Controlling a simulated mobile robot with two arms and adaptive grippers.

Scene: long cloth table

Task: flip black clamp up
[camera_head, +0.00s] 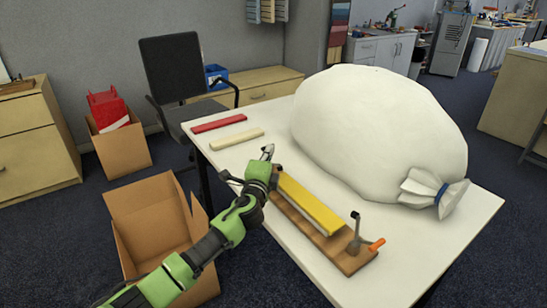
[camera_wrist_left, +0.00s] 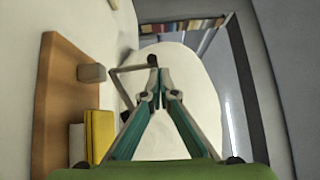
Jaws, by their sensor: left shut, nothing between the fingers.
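My left gripper (camera_head: 267,152) is shut and empty, above the table at the far left end of a wooden board (camera_head: 345,262). Its closed fingertips show in the left wrist view (camera_wrist_left: 159,78). A dark clamp part (camera_head: 276,177) is at that end of the board, partly hidden by the gripper. In the left wrist view a thin grey clamp lever with black ends (camera_wrist_left: 121,90) lies just behind and left of the fingertips; I cannot tell whether they touch. A yellow bar (camera_head: 310,203) lies along the board. My right gripper is not in view.
A large white sack (camera_head: 375,125) fills the table's far right. Red (camera_head: 218,123) and cream (camera_head: 237,139) bars lie at the back left. An open cardboard box (camera_head: 150,220) stands beside the table.

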